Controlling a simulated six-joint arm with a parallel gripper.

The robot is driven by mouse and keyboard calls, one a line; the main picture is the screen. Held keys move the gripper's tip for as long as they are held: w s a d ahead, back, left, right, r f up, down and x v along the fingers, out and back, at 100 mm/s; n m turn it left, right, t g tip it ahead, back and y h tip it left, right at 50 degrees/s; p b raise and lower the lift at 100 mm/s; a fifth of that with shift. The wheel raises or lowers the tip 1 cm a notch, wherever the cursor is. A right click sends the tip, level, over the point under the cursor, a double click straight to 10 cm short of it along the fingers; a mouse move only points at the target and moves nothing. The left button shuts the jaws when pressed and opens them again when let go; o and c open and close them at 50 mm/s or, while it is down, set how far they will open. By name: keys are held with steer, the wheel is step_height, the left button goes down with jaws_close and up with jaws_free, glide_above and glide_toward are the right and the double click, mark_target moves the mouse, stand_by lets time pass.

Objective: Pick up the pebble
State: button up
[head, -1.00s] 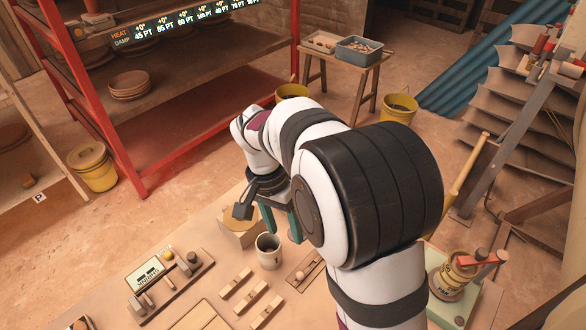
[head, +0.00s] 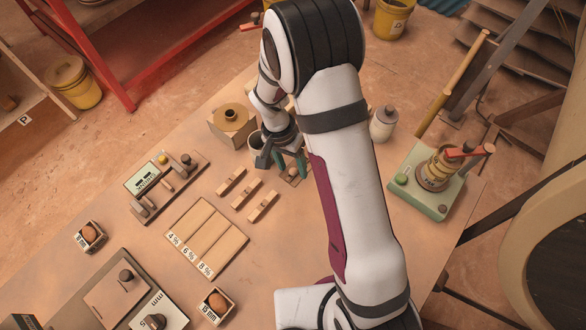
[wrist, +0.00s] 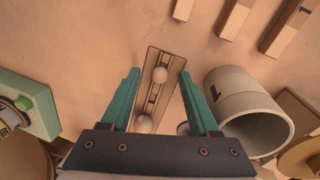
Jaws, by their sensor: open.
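A small pale round pebble (wrist: 160,75) sits on a narrow slotted wooden holder (wrist: 152,57) on the table. A second pale round piece (wrist: 144,124) sits on the same holder, closer to my gripper. My gripper (wrist: 159,84) is open, with a teal finger on each side of the holder in the wrist view and nothing held between them. In the head view my gripper (head: 282,165) is low over the table, and the arm and fingers hide most of the holder.
A grey cup (wrist: 238,92) stands close by the right finger; a green-based device (wrist: 30,108) is at the left. Wooden blocks (head: 248,194) lie near the gripper. A box with a round top (head: 231,122) and a white jar (head: 383,124) stand behind.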

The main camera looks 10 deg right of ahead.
mark_target(295, 170)
jaws_close()
stand_by(0.5)
steer(key=shift+r, duration=0.55)
step_height(295, 170, up, 3)
steer(key=shift+f, duration=0.1)
steer(key=s+d+r, duration=0.4)
steer(key=d+r, duration=0.3)
steer(key=d, duration=0.3)
steer(key=w+a+r+n+t+y, duration=0.1)
steer(key=w+a+n, duration=0.8)
steer(key=a+n, duration=0.3)
steer(key=w+a+r+n+t+y, duration=0.1)
steer(key=w+a+r+n+t, duration=0.1)
steer(key=w+a+n, duration=0.7)
steer(key=a+n, duration=0.3)
steer(key=n, duration=0.3)
steer(key=shift+r, duration=0.2)
